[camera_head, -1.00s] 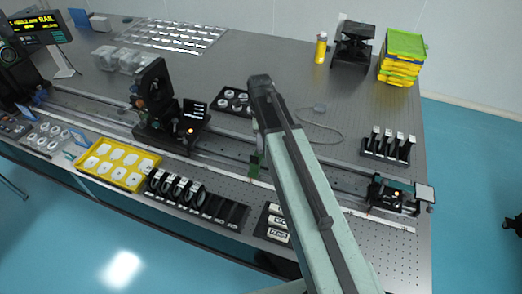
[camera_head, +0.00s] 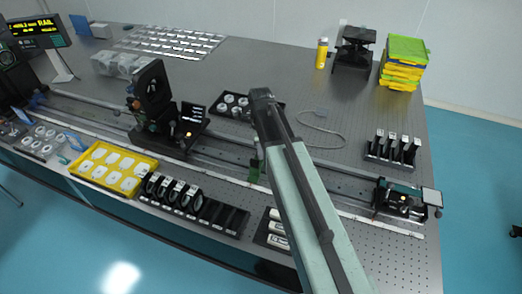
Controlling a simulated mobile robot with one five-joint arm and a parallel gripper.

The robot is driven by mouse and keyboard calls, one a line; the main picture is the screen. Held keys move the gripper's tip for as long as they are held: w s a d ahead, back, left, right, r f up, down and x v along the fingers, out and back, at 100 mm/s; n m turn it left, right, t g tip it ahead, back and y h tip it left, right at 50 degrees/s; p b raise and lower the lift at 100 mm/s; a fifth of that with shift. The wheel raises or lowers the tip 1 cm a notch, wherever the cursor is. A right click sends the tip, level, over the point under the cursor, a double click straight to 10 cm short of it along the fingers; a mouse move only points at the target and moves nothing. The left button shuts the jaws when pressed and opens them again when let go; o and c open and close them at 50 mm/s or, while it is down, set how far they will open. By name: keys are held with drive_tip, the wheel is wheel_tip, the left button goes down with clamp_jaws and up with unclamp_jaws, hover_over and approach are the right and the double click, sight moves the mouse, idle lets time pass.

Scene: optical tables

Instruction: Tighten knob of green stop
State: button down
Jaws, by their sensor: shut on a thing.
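The green stop (camera_head: 254,174) is a small green block on the long dark rail, near the middle of the table. My arm reaches over the table from the bottom right, and its dark far end is above and behind the stop. My gripper (camera_head: 259,152) shows only as a small sliver beside the arm, just above the stop. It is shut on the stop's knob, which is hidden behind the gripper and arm.
A black optic mount (camera_head: 152,98) stands on the rail to the left, and a dark stage (camera_head: 402,200) to the right. Black holders (camera_head: 190,200) and a yellow tray (camera_head: 112,168) line the front edge. The back middle of the table is mostly clear.

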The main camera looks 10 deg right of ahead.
drive_tip(key=shift+w+n, duration=0.1)
drive_tip(key=shift+n, duration=0.2)
drive_tip(key=n, duration=0.6)
drive_tip(key=shift+n, duration=0.3)
drive_tip(key=n, duration=0.3)
drive_tip(key=shift+a+n, duration=0.1)
drive_tip(key=shift+n, duration=0.2)
drive_tip(key=n, duration=0.3)
drive_tip(key=shift+n, duration=0.3)
drive_tip(key=n, duration=0.7)
drive_tip(key=shift+a, duration=0.1)
drive_tip(key=n, duration=0.3)
drive_tip(key=shift+n, duration=0.4)
drive_tip(key=shift+a+n, duration=0.1)
drive_tip(key=shift+n, duration=1.8)
